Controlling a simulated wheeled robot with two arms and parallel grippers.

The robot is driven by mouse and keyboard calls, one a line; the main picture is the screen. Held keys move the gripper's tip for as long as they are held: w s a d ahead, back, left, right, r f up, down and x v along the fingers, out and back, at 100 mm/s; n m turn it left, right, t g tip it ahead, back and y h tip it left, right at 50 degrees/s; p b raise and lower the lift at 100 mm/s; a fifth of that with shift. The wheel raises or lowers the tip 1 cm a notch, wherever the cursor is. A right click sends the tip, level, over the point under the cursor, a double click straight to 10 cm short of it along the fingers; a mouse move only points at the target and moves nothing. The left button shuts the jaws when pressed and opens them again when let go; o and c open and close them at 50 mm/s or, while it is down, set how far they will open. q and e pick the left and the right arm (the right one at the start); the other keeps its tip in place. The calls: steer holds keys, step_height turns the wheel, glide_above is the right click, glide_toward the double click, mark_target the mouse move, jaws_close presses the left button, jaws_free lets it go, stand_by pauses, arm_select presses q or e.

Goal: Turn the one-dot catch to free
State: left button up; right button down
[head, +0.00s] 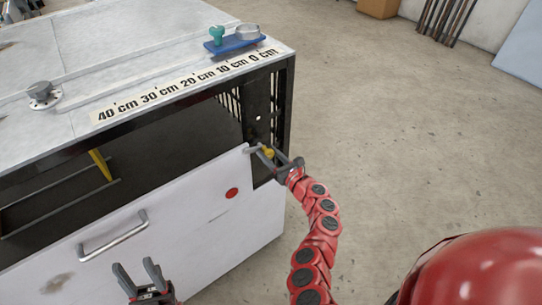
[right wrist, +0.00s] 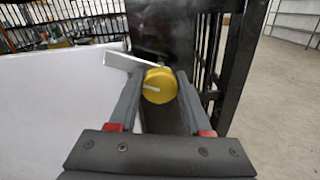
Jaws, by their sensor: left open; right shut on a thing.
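The catch is a yellow knob (head: 268,153) with a pale lever (head: 254,149), on the dark post at the right end of the white front panel (head: 190,205). One white dot (head: 258,117) shows on the post above it. In the right wrist view the knob (right wrist: 159,86) has a pale line on its face, and the lever (right wrist: 122,62) points left, tilted slightly up, over the panel's top corner. My right gripper (head: 272,157) is shut on the knob, one finger each side; its fingers also show in the right wrist view (right wrist: 159,93). My left gripper (head: 137,271) is open and empty, low before the panel.
The panel carries a bar handle (head: 112,236) and a red disc (head: 232,193). The bench top holds a centimetre scale (head: 185,83), a blue tray (head: 233,47) with a teal piece and a metal ring, and a metal flanged part (head: 41,93). Floor to the right is clear.

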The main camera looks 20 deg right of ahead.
steer(key=m+p, duration=0.3)
steer(key=shift+r+m, duration=0.25)
steer(key=shift+m, duration=0.15)
steer(key=m+p, duration=0.2)
steer(key=m, duration=0.1)
steer(key=shift+m, duration=0.3)
steer(key=m+p, duration=0.1)
steer(key=m, duration=0.1)
steer(key=shift+d+f+m+p, duration=0.1)
steer(key=shift+f+m+p, duration=0.05)
steer(key=shift+m+p, duration=0.2)
steer(key=shift+f+m+p, duration=0.1)
steer(key=shift+m+p, duration=0.3)
steer(key=shift+m, duration=1.45)
steer(key=shift+c, duration=1.7)
jaws_free()
